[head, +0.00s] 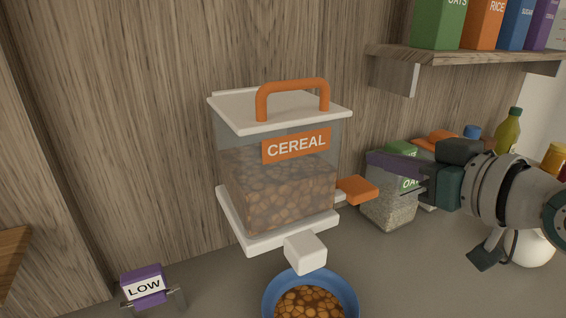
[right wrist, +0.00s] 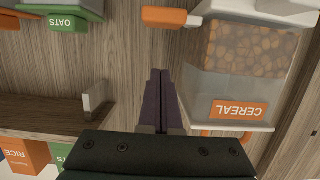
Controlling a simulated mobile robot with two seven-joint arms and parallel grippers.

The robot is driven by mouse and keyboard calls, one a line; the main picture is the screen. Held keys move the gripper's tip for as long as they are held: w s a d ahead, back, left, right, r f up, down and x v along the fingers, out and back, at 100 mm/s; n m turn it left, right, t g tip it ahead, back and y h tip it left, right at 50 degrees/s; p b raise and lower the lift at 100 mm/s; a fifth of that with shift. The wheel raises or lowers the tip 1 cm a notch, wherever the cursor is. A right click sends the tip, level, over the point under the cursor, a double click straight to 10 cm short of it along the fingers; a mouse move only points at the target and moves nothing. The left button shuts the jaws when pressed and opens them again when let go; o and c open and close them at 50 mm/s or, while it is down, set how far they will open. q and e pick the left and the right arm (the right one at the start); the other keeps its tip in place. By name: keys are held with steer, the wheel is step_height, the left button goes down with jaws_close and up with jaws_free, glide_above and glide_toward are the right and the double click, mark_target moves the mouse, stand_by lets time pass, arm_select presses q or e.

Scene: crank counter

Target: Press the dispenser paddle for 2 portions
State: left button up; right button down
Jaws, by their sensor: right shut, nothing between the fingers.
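The cereal dispenser (head: 276,190) is a clear hopper with an orange handle, a white lid and a white base, partly filled with brown cereal. It shows upside down in the right wrist view (right wrist: 238,85). Its orange paddle (head: 358,190) sticks out at the right side and shows at the top of the right wrist view (right wrist: 170,16). A blue bowl (head: 351,291) with cereal in it stands below the white spout (head: 305,252). My right gripper (head: 371,158) is shut and empty, its purple fingertips just above the paddle and apart from it. My left gripper is out of view.
An oats container (head: 388,207) stands behind my right gripper, with bottles and jars farther right. A shelf (head: 460,58) with several boxes hangs at the upper right. A purple LOW container (head: 143,272) stands at the lower left. The counter between it and the bowl is clear.

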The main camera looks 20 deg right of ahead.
mark_target(366, 192)
steer(key=x, duration=0.3)
steer(key=shift+w+f, duration=0.1)
steer(key=shift+f, duration=0.1)
step_height(366, 192, down, 3)
steer(key=shift+r+b, duration=0.15)
steer(key=shift+b, duration=0.35)
steer(key=shift+f, duration=0.45)
